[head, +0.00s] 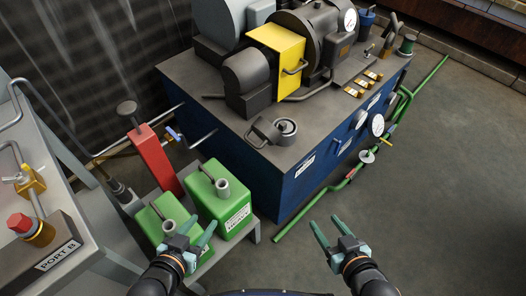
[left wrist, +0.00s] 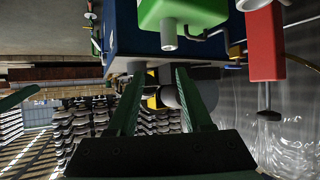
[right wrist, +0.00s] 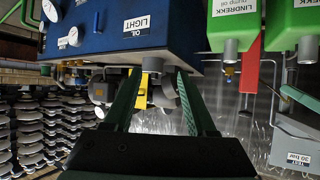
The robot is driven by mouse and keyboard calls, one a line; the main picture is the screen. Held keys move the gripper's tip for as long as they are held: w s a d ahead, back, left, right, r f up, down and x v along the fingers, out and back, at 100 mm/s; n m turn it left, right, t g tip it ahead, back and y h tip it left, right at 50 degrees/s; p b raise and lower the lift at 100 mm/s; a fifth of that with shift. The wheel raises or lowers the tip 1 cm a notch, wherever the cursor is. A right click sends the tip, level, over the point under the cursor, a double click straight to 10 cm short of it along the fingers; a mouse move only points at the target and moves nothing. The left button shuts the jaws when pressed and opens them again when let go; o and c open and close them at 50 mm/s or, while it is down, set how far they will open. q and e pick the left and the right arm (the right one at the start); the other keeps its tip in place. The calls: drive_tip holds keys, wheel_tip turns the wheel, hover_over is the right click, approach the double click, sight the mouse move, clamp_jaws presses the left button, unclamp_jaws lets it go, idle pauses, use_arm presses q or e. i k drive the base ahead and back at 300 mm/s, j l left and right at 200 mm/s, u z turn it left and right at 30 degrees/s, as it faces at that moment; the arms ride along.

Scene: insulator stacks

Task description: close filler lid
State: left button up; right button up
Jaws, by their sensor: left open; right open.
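The filler neck (head: 286,127) is a short grey cylinder on the near corner of the blue machine's dark top. A dark part that looks like its lid (head: 263,130) stands tilted open to the left of the neck, with a handle-like loop beside it. My left gripper (head: 203,221) is open and empty, over the front of the green cans. My right gripper (head: 327,220) is open and empty over the floor, in front of the machine. Both are well short of the lid. In the wrist views I cannot make out the lid clearly.
The blue machine (head: 268,185) carries a yellow guard (head: 277,50) and motors behind the filler. Green cans (head: 222,201) and a red upright pump (head: 155,158) stand left of it. A green pipe (head: 300,216) runs along its right side. Floor at right is clear.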

sight(265, 130)
drive_tip(key=k+j+u, duration=0.3)
drive_tip(key=j+u, duration=0.25)
drive_tip(key=i+j+u, duration=0.2)
drive_tip(key=l, duration=0.1)
